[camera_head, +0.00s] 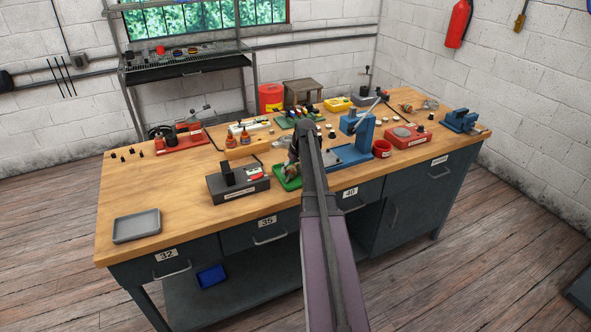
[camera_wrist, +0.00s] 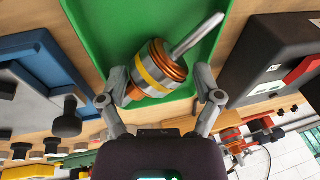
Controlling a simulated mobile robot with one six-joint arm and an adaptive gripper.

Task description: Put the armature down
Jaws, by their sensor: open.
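The armature (camera_wrist: 153,70), with copper windings, a yellow band and a steel shaft, lies tilted across the green tray (camera_wrist: 97,22) in the wrist view. My gripper (camera_wrist: 161,98) is open, with one finger on each side of the armature's lower end. Whether either finger touches it cannot be told. In the head view the green tray (camera_head: 279,184) is near the bench's front edge, and my gripper (camera_head: 292,166) is over it. The arm hides part of the tray there, and the armature is not clear in that view.
A black tester box (camera_head: 238,184) stands just left of the green tray. A blue press (camera_head: 358,135) and a red cup (camera_head: 382,149) stand to the right. A grey tray (camera_head: 136,226) sits at the front left corner. The wooden bench between them is partly clear.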

